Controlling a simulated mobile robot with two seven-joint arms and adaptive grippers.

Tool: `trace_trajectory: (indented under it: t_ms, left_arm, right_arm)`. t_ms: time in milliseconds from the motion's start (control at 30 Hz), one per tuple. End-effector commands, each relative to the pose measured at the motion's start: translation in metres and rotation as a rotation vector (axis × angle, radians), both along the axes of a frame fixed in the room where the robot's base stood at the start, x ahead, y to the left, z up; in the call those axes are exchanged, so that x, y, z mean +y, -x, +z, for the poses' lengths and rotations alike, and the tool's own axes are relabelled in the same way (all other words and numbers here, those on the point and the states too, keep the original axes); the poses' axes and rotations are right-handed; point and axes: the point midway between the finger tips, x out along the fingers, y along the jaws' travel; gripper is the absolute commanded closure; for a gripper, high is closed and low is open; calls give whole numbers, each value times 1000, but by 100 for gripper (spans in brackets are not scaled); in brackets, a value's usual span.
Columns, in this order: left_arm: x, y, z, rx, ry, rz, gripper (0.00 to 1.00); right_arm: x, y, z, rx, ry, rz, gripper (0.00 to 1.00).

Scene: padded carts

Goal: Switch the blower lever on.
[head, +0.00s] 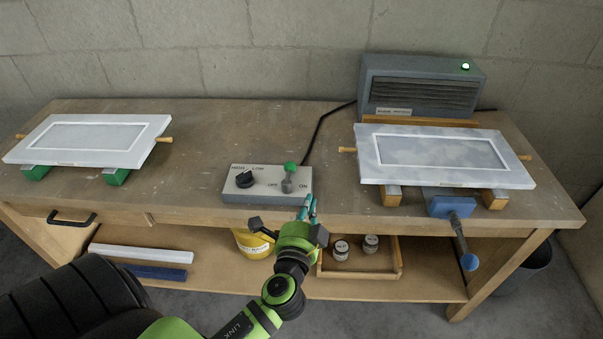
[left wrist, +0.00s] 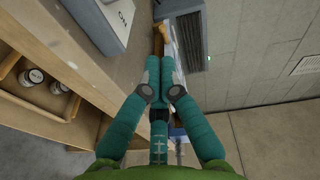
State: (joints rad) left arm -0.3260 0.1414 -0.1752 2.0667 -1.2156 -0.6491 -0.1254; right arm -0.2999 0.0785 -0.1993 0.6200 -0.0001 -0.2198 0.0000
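The control box (head: 267,185) sits near the front edge of the bench. It carries a black HIGH/LOW dial (head: 244,179) and a grey lever (head: 288,184) with a green knob (head: 290,167), between OFF and ON marks. The lever looks nearly upright; I cannot tell which mark it favours. The blower (head: 415,88) stands at the back right with a lit green lamp (head: 466,67). My left gripper (head: 309,205) is just in front of the box's right end, apart from the lever. In the left wrist view its teal fingers (left wrist: 159,75) are together and empty. My right gripper is out of view.
White framed panels rest on padded blocks at left (head: 88,140) and right (head: 445,157). A blue clamp (head: 452,206) sticks out at the right front. A black cable (head: 320,128) runs behind the box. The lower shelf holds a yellow tub (head: 251,245) and a tray (head: 362,275) with jars.

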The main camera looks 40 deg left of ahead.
Motion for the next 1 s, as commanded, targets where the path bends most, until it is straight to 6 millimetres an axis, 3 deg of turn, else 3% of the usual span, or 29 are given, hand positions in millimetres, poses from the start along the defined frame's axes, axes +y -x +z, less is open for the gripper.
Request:
trace_trajectory:
  t_ms: [167, 567, 800, 1000]
  left_arm:
    - [8, -19, 2, -2, -3, 0, 100]
    - [41, -95, -2, -1, -2, 1, 100]
    - [72, -86, -11, 1, -1, 1, 100]
    - [78, -84, -13, 1, 2, 0, 100]
  right_arm:
    - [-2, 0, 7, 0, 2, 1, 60]
    - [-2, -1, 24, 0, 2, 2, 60]
    - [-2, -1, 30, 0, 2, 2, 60]
    - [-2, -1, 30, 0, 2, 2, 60]
